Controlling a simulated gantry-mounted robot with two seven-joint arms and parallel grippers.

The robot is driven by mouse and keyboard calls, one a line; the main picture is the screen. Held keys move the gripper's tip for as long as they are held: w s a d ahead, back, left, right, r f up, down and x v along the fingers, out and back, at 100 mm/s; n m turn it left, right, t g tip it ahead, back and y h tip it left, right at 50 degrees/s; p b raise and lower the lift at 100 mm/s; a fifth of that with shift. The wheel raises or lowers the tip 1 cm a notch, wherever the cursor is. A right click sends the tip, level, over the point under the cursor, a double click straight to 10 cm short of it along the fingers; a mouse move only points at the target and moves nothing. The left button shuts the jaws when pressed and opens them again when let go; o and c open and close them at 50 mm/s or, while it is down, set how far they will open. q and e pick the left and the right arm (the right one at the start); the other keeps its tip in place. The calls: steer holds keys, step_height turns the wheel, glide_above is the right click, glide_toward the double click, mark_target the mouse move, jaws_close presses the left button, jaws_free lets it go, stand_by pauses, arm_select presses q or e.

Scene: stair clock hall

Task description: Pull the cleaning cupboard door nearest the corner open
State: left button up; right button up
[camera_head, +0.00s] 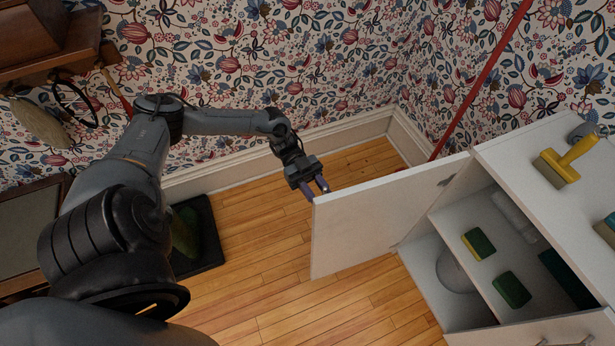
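The white cleaning cupboard door (365,220) nearest the corner stands wide open, swung out from the white cupboard (520,160) over the wooden floor. Its hinge side is at the cupboard's corner end, and its free edge points left. My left gripper (316,188) is at the top of the door's free edge, on the wall side. Its two fingertips are spread apart with nothing visible between them. Whether they touch the door is unclear, as the door may hide their tips. My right gripper is not in view.
Inside the cupboard are sponges (478,243) and a pale rounded item (455,270). A red pole (480,80) leans in the corner. A dark tray (196,237) is on the floor.

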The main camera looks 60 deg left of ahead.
arm_select(q)
steer(key=a+b, duration=0.7)
steer(key=a, duration=0.1)
steer(key=shift+s+a, duration=0.35)
